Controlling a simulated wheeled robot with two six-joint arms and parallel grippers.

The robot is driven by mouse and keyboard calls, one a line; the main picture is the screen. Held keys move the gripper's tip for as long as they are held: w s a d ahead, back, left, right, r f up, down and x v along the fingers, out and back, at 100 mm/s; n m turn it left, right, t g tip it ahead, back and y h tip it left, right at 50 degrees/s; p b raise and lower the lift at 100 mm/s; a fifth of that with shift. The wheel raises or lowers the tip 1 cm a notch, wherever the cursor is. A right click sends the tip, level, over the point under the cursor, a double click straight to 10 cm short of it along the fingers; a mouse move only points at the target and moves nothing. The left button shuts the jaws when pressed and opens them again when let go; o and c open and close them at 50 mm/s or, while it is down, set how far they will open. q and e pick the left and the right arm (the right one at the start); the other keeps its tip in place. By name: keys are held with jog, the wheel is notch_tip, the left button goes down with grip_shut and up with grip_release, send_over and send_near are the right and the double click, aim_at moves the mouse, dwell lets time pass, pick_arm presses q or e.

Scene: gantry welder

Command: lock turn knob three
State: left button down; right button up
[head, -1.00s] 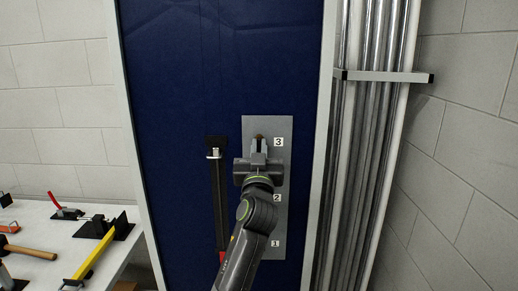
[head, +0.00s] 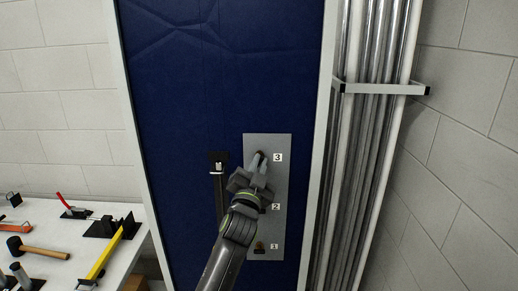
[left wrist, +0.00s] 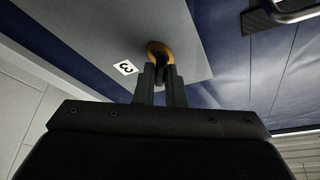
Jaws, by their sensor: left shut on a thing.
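A grey plate (head: 282,185) with labels 1, 2 and 3 from bottom to top is on a dark blue panel. Knob three (head: 261,153) is beside label 3, mostly hidden by my left gripper (head: 258,163) in the head view. In the left wrist view, knob three (left wrist: 157,48) shows a yellow-orange ring and a dark middle part. My left gripper (left wrist: 163,78) is shut on this dark part, with a finger on each side. Knob one (head: 259,246) is beside label 1. My left arm partly hides the area by label 2. My right gripper is not in view.
Metal pipes in a rack (head: 365,150) stand at the right. A white table (head: 45,240) with a hammer (head: 40,252) and other tools is at the lower left.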

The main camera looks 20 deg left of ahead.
pick_arm(q)
jog(key=m+g+h+p, duration=0.1)
jog(key=m, duration=0.3)
jog(key=m+g+h+p, duration=0.1)
jog(key=m+h, duration=0.1)
jog(key=m, duration=0.3)
jog(key=shift+r, duration=0.15)
jog(key=shift+m+g, duration=0.9)
jog(key=shift+m, duration=1)
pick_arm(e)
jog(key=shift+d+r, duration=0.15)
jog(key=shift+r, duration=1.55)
pick_arm(q)
jog(key=shift+a, duration=0.1)
jog(key=c, duration=1.5)
grip_release()
jog(key=shift+s, duration=0.1)
